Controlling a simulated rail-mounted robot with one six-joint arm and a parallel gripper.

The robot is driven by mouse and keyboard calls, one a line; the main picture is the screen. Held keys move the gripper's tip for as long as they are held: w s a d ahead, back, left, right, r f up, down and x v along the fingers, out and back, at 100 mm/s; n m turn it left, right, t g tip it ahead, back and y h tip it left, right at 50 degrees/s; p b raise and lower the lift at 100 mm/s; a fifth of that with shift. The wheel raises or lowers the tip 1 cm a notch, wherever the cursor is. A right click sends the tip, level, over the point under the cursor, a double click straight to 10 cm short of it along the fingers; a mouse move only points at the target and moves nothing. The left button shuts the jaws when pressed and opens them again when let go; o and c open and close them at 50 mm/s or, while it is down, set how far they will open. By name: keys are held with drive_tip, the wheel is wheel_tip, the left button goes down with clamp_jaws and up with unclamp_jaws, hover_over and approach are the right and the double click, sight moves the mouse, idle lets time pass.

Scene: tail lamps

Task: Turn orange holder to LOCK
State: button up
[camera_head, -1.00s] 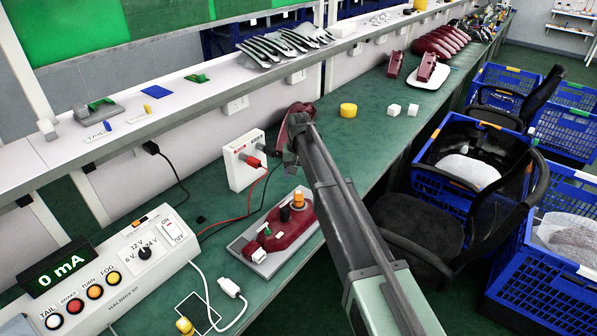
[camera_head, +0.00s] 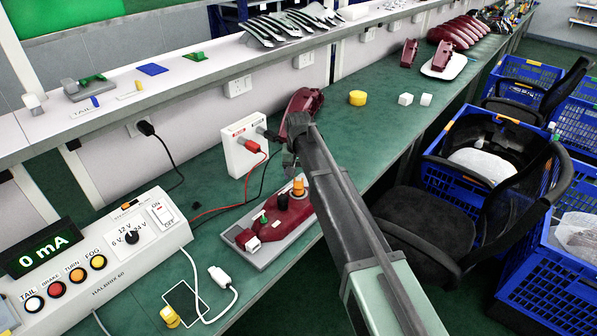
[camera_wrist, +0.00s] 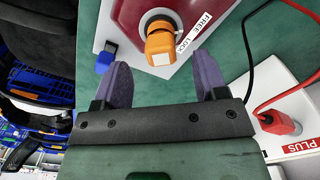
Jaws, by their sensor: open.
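The orange holder (camera_head: 298,187) stands upright on the dark red tail lamp (camera_head: 290,210), which lies on a grey plate (camera_head: 262,257). In the wrist view the holder (camera_wrist: 160,42) is at the top centre, beside a white label reading FREE and LOCK (camera_wrist: 193,34). Which word it points at, I cannot tell. My gripper (camera_wrist: 161,72) is open and empty. Its two purple-grey fingers are spread to either side, with the holder beyond their tips and apart from them. In the head view my gripper (camera_head: 290,162) is close to the holder, partly hidden by my arm.
A white box with red and black plugs (camera_head: 243,146) stands behind the lamp, its leads running across the bench. A control box (camera_head: 110,255) with a 0 mA display is at the left. A dark red lamp part (camera_head: 300,108) stands behind my arm. A yellow cylinder (camera_head: 357,98) lies farther right.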

sight(298, 180)
wheel_tip(298, 180, down, 6)
drive_tip(key=b, duration=0.4)
drive_tip(key=shift+f+b, duration=0.25)
drive_tip(key=shift+b, duration=0.1)
drive_tip(key=shift+r, duration=0.1)
drive_tip(key=shift+r, duration=0.1)
drive_tip(key=shift+c, duration=0.3)
